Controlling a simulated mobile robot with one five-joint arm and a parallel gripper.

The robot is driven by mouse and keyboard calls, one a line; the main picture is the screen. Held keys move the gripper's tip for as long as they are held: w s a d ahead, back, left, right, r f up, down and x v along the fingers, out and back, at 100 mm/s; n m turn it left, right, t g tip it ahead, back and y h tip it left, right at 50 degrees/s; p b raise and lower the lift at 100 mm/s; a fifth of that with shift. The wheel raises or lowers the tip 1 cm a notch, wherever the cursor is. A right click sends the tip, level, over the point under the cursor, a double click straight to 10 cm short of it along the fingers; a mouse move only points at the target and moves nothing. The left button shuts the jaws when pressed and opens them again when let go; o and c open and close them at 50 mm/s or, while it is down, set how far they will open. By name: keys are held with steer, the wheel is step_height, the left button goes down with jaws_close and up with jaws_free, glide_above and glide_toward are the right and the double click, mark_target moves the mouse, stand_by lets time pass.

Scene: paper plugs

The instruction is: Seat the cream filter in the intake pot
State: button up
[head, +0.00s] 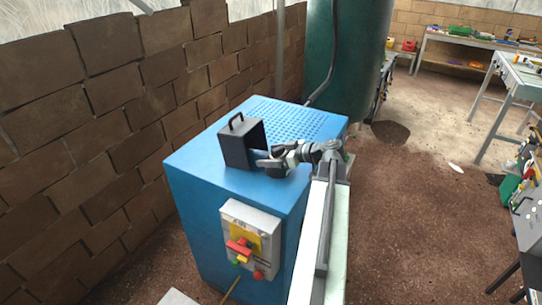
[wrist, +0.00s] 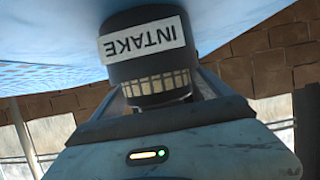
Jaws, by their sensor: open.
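The intake pot (wrist: 122,70), dark and round with a white INTAKE label, fills the middle of the wrist view, which is upside down. Cream segments (wrist: 158,84) show in a band near the end of the pot closest to my gripper. They look like the cream filter seen through slots, but I cannot tell how deep it sits. My gripper (wrist: 165,122) is open, right at that end of the pot. In the head view my gripper (head: 264,165) is at the open right side of a black hood with a handle (head: 235,148). The pot is hidden there.
The hood stands on a blue machine (head: 190,165) with a perforated top and a red-and-yellow switch box (head: 250,240) on its front. A brick wall (head: 95,120) runs along the left. A green tank (head: 345,50) stands behind. Open floor (head: 420,220) lies to the right.

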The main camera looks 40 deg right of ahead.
steer(key=shift+s, duration=0.1)
steer(key=p+v, duration=0.3)
steer(key=v, duration=0.4)
steer(key=shift+s+d+r, duration=0.1)
steer(key=shift+s, duration=0.2)
steer(key=p+v, duration=0.3)
steer(key=v, duration=0.4)
steer(key=shift+s+r, duration=0.2)
steer(key=shift+s, duration=0.15)
steer(key=shift+s+d, duration=0.1)
steer(key=shift+d, duration=0.05)
